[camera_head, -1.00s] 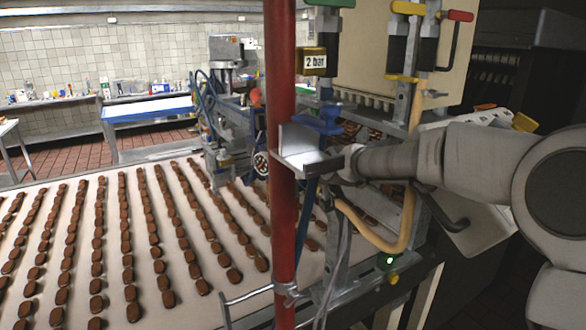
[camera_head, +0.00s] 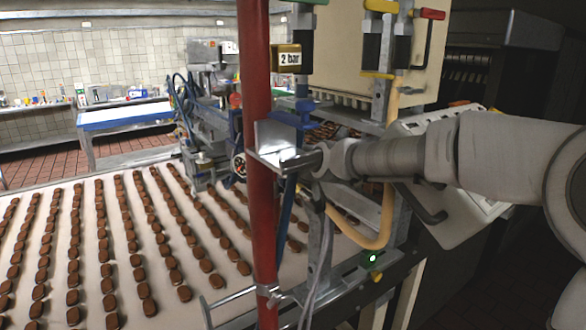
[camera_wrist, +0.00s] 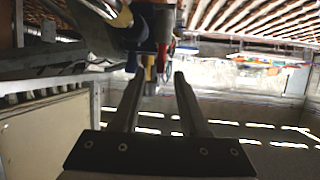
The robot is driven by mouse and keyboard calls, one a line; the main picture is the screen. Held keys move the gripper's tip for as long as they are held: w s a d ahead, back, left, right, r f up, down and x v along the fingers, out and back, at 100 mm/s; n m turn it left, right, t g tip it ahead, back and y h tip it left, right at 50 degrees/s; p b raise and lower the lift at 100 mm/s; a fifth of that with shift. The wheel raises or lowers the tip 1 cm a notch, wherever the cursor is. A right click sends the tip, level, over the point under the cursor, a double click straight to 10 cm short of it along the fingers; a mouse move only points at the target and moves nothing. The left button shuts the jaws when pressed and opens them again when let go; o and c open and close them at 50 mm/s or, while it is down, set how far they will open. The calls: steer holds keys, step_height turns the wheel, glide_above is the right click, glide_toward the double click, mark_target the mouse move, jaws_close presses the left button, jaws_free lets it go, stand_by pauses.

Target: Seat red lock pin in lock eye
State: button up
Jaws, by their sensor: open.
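My gripper (camera_wrist: 158,76) is open in the wrist view, with two dark fingers apart and nothing seen between them. In the head view my gripper (camera_head: 297,163) reaches left, close to a silver angled plate (camera_head: 274,137) beside the red post; contact cannot be told. A small red part (camera_wrist: 162,57) shows beyond the fingertips in the wrist view, among blue and yellow parts. I cannot tell whether it is the lock pin. I cannot make out the lock eye in either view.
A red upright post (camera_head: 261,220) stands in front of the machine. A conveyor (camera_head: 135,185) with many brown biscuits fills the left. A green light (camera_head: 373,258) glows below.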

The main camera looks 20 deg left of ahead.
steer(key=v, duration=0.7)
steer(key=shift+s+d+r, duration=0.2)
steer(key=shift+s+d, duration=0.05)
steer(key=shift+s, duration=0.05)
stand_by(0.4)
